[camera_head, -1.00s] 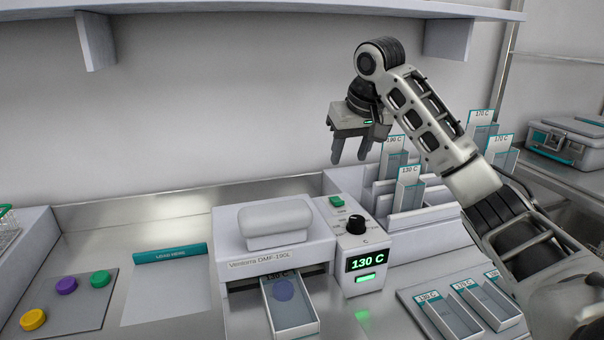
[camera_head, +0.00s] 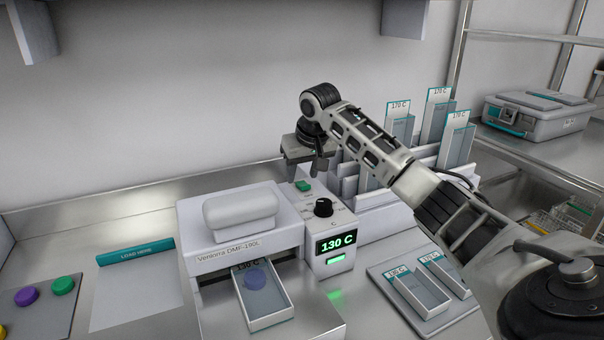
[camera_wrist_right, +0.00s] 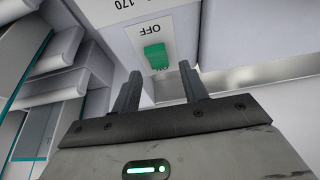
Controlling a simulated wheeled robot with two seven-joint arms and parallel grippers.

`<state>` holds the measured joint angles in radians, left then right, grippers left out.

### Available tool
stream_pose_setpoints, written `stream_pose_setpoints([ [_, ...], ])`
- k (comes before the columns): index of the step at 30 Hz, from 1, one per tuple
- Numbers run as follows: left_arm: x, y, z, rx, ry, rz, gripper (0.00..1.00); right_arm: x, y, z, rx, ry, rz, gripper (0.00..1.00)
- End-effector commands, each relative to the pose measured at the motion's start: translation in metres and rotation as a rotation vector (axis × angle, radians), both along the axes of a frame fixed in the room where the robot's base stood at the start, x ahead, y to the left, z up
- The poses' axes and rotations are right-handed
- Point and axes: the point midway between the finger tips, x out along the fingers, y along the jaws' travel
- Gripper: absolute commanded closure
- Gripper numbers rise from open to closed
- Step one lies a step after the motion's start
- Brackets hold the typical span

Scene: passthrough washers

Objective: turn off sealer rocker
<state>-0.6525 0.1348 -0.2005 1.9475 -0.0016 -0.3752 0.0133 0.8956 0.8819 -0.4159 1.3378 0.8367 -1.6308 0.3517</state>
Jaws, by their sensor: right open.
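The sealer (camera_head: 240,235) is a white box labelled Ventorra DMF-100L, with a control panel on its right side. The green rocker (camera_head: 303,186) sits at the back of that panel, behind the black knob (camera_head: 323,207). The display (camera_head: 336,244) reads 130 C above a lit green bar. My right gripper (camera_head: 305,176) is open and points down just behind and above the rocker. In the right wrist view the green rocker (camera_wrist_right: 155,56) shows beyond and between the open fingertips (camera_wrist_right: 160,75), with OFF printed beside it. I cannot tell whether they touch. My left gripper is not in view.
A tray (camera_head: 262,295) with a blue disc sticks out of the sealer's front. A rack (camera_head: 380,199) of labelled 170 C holders stands behind my right arm. A flat stand (camera_head: 385,272) with more trays lies at right. A LOAD HERE pad (camera_head: 135,290) is clear at left.

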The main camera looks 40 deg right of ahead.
Motion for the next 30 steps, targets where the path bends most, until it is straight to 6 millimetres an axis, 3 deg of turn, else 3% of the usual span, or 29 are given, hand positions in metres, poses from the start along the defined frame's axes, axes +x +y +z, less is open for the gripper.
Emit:
stream_pose_setpoints([
  [6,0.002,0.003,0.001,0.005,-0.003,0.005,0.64,0.006,-0.001,-0.014,-0.001,-0.001,0.002,0.56],
  [14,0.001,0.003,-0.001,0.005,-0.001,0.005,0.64,0.006,-0.002,-0.015,-0.001,-0.001,0.002,0.56],
  [19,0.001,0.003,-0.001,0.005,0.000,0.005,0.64,0.006,-0.002,-0.015,-0.001,-0.001,0.001,1.00],
  [25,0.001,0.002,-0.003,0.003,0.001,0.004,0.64,0.005,-0.002,-0.016,-0.008,-0.016,0.000,1.00],
  [30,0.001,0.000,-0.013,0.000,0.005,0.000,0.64,0.000,-0.001,-0.020,-0.047,-0.131,0.002,1.00],
])
